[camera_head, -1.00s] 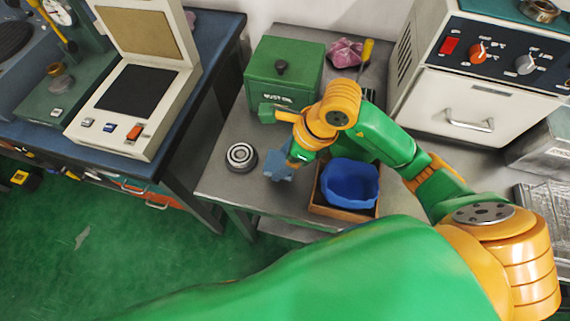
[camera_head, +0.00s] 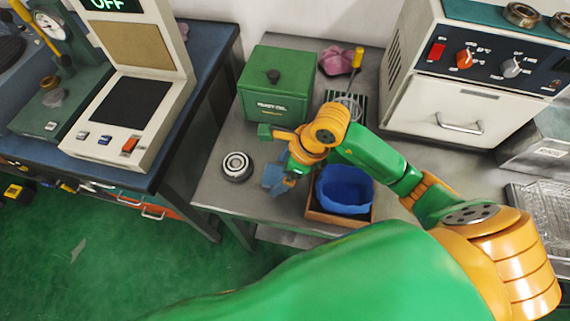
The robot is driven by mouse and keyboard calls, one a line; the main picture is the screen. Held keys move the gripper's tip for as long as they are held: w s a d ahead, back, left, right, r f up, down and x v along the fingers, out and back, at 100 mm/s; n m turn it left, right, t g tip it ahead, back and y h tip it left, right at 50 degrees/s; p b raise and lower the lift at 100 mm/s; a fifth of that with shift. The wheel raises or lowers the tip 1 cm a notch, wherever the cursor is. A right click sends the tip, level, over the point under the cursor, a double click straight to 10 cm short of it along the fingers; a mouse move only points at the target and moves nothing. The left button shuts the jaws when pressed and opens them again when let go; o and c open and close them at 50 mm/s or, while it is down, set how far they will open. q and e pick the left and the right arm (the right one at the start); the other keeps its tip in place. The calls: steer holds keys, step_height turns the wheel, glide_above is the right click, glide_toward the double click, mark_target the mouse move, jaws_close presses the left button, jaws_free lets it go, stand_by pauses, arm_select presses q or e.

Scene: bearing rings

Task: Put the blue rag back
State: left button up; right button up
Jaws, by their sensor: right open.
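A blue, cloth-like thing (camera_head: 346,187) lies in a shallow wooden tray (camera_head: 312,216) on the grey table. Its rim looks raised and its middle dark. My right gripper (camera_head: 280,180) is open and points down over the table, just left of the tray. A pale blue-grey piece shows at its fingertips; I cannot tell whether it is finger or cloth. The gripper appears apart from the blue thing in the tray. My left gripper is not in view.
A bearing ring (camera_head: 237,166) lies left of my right gripper. Behind stand a green box (camera_head: 282,85), a pink rag (camera_head: 340,60) and a yellow-handled tool (camera_head: 357,60). A white oven-like unit (camera_head: 455,90) stands right; a tester (camera_head: 125,110) stands on the left bench.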

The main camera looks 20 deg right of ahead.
steer(key=v, duration=1.1)
steer(key=shift+d+r+p, duration=0.15)
steer(key=shift+r+p, duration=0.1)
steer(key=shift+p, duration=0.05)
steer(key=shift+s, duration=0.15)
